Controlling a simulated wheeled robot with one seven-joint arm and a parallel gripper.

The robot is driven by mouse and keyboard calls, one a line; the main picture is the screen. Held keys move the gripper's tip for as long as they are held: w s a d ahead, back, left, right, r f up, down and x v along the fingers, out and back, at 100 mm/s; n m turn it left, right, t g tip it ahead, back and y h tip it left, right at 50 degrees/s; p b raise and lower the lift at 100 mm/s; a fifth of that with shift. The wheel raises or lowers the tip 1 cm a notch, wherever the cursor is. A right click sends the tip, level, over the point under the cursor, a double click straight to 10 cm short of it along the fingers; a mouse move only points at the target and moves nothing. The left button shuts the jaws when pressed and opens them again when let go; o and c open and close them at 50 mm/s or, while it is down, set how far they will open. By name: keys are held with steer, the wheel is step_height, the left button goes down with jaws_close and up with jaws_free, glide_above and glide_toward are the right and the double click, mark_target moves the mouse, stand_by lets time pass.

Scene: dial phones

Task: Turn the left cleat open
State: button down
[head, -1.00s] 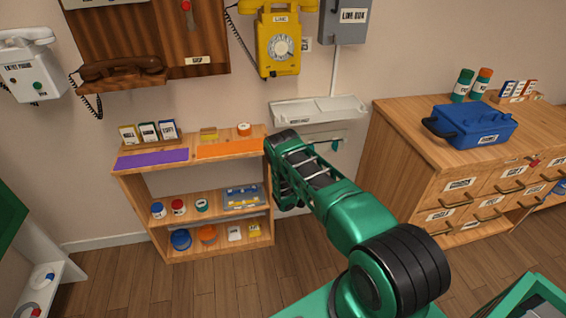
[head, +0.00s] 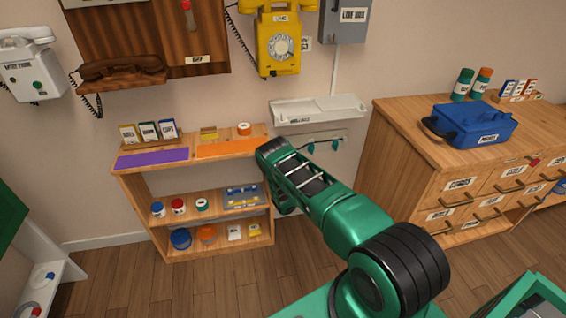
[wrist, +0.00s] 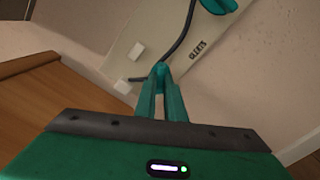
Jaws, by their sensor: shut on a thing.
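A pale cleat board (head: 288,147) hangs on the wall beyond my forearm, under a white ledge. Two teal cleats are on it, the left cleat (head: 311,147) and the right cleat (head: 335,144). In the wrist view the board (wrist: 150,48) bears the word CLEATS, and a dark cord runs across it. The right cleat (wrist: 220,5) is cut off at the top edge. My gripper (wrist: 162,72) is shut at the board's near end on a small teal piece, which seems to be the left cleat. The fingers hide most of it. In the head view my arm hides the fingers.
A wooden shelf unit (head: 145,195) with small tubs and boxes stands left of my arm. A wooden drawer cabinet (head: 400,150) with a blue toolbox (head: 475,125) stands to the right. The white ledge (head: 318,110) juts out above the cleats. A yellow phone (head: 278,40) hangs higher up.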

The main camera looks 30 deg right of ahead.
steer(key=c, duration=1.9)
jaws_free()
steer(key=shift+a+f, duration=0.15)
steer(key=shift+f, duration=0.05)
steer(key=shift+o, duration=0.3)
steer(key=shift+r, duration=0.1)
steer(key=shift+s, duration=0.1)
steer(key=v, duration=1)
steer(key=shift+s, duration=0.2)
